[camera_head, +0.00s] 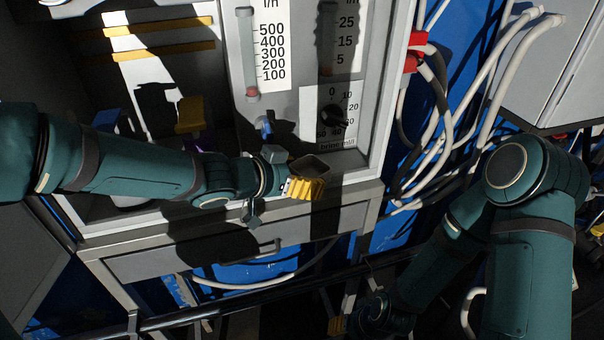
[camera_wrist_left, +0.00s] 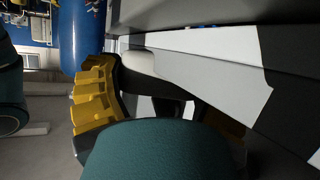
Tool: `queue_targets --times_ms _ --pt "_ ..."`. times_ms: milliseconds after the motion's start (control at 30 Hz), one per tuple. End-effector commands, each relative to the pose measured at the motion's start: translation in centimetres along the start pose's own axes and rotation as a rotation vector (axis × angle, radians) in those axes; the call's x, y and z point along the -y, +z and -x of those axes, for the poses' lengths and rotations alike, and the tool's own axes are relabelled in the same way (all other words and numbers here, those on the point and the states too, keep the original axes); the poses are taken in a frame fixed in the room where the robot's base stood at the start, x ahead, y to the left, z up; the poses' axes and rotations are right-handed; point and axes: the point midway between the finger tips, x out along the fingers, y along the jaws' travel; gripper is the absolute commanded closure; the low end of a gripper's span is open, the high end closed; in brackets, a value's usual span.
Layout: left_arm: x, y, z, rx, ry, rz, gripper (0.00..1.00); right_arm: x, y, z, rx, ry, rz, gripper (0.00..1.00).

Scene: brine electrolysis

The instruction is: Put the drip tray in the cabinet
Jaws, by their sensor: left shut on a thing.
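A small, dark grey, shallow four-sided piece with a pale rim, which looks like the drip tray (camera_head: 311,165), shows at the fingertips of my left gripper (camera_head: 303,186). The left gripper's yellow fingers are shut on it, in front of the cabinet's lower edge. In the left wrist view, the yellow fingers of the left gripper (camera_wrist_left: 165,95) frame a pale rounded piece (camera_wrist_left: 139,63); I cannot tell whether it belongs to the tray. The cabinet (camera_head: 374,150) is a grey, open-fronted frame with gauges inside. My right gripper (camera_head: 338,325) is low, small and shadowed; its jaw state is unclear.
A drawer front with a handle (camera_head: 262,248) lies below the cabinet opening. Yellow pieces (camera_head: 190,115) and flow gauges (camera_head: 247,50) are inside the cabinet. Pale hoses (camera_head: 440,110) hang at its right, beside a grey box (camera_head: 545,60). My left arm crosses the cabinet's lower left.

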Motion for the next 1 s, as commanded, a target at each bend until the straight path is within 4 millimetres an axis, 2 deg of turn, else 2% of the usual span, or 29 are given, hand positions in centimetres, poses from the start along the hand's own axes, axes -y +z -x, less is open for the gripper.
queue_targets --times_ms 167,200,233,267,633,767,1000 --pt "0.0 0.4 -0.2 0.0 0.0 0.001 0.69 -0.1 0.1 -0.2 0.002 0.0 0.001 0.53" --pt "0.0 0.3 -0.1 0.0 0.0 0.001 0.15 -0.1 0.1 -0.2 0.002 0.0 0.001 0.53" --pt "0.0 0.3 -0.1 0.0 0.0 0.001 0.04 -0.1 0.1 -0.2 0.002 0.0 0.001 0.53" --pt "0.0 0.3 -0.1 0.0 0.0 0.0 0.0 -0.1 0.1 -0.2 0.002 0.0 0.001 0.53" --pt "0.0 -0.2 0.3 0.0 -0.001 -0.001 0.0 0.1 -0.1 0.2 -0.001 0.0 0.0 0.53" --pt "0.0 -0.4 2.2 -0.001 -0.002 0.001 0.0 0.4 -0.5 1.1 -0.009 0.001 -0.002 0.53" --pt "0.1 -0.5 7.3 -0.001 -0.004 0.0 0.0 1.3 -1.3 3.5 -0.024 0.001 -0.007 0.53"
